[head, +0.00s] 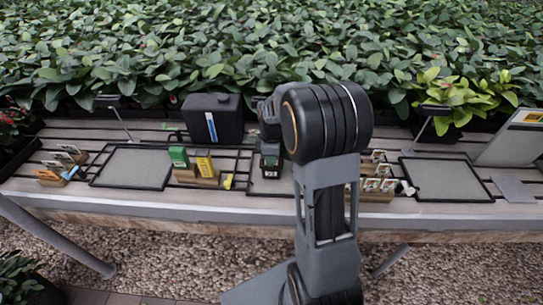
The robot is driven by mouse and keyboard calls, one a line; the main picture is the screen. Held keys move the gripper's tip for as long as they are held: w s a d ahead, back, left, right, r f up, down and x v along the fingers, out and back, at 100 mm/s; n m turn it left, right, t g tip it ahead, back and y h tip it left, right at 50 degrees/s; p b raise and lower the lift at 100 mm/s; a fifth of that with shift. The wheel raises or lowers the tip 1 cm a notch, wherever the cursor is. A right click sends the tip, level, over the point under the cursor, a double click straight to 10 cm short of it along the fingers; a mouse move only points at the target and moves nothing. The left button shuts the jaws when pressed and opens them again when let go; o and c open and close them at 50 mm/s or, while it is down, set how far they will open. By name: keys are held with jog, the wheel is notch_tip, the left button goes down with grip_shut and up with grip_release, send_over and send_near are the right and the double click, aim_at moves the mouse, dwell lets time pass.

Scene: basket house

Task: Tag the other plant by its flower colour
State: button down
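My gripper (270,172) is low over the middle framed mat (258,186), pointing down. It is small and dark, so its fingers and anything between them are unclear. A wooden holder (208,181) left of it carries a green tag (179,156) and a yellow tag (204,166). A small yellow piece (228,182) is beside this holder. A left holder (52,181) has pale cards, with orange and blue pieces near it. A right holder (370,196) carries several pale cards (379,170), partly behind my arm. Red flowers (8,118) show at the left edge. No flowering plant stands visibly on the mats.
The slatted bench (230,212) also bears empty left (130,167) and right (447,180) framed mats. A black canister (213,118) stands behind the green tag. Dense foliage and a yellow-green plant (455,97) line the back. A grey sloped panel (510,140) is at right.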

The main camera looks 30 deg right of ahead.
jog(key=shift+f, duration=0.1)
dwell(0.3)
jog(key=c, duration=1.2)
grip_release()
notch_tip(320, 180, up, 14)
jog(key=shift+f+p, duration=0.1)
jog(key=shift+p, duration=0.5)
